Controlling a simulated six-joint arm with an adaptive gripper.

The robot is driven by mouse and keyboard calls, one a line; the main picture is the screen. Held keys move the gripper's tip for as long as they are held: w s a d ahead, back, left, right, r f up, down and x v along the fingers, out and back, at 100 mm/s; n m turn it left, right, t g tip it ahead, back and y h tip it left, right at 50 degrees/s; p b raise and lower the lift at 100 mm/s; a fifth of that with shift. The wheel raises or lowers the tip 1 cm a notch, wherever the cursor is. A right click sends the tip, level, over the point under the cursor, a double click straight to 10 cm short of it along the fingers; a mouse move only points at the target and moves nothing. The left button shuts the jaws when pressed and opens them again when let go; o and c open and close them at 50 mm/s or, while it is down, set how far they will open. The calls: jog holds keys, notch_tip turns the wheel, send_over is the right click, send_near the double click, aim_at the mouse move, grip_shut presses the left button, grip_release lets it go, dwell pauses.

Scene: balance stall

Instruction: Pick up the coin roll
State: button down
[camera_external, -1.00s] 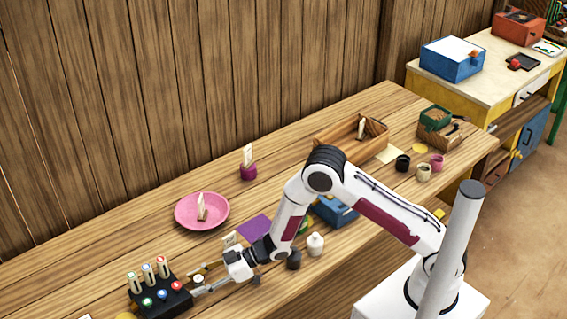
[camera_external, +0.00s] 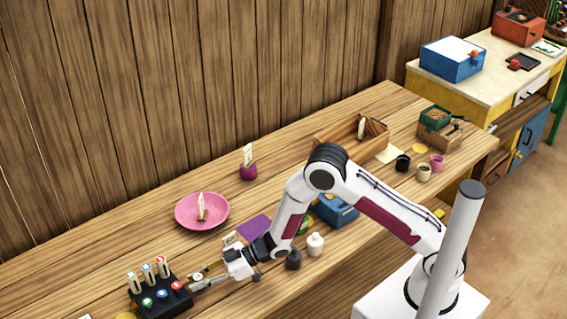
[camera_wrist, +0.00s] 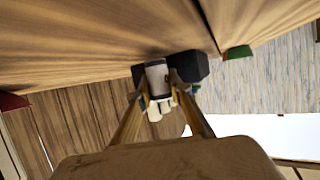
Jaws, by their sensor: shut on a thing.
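My gripper (camera_external: 197,282) is low over the front left of the bench, beside a black block. In the wrist view my gripper (camera_wrist: 159,95) is shut on a short white roll with a dark band, the coin roll (camera_wrist: 157,78), held between its fingertips. In the outside view the coin roll (camera_external: 198,276) is a small pale spot at the fingers, partly hidden by them. I cannot tell whether it touches the bench.
The black block (camera_external: 150,300) carries upright labelled pieces and coloured round tops, very near my fingers. A pink plate (camera_external: 183,214) and a purple mat (camera_external: 254,227) lie behind. A dark jar (camera_external: 293,262) and a white jar (camera_external: 315,243) stand right of my gripper.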

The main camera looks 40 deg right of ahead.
aim_at(197, 276)
jog(key=shift+r, duration=4.6)
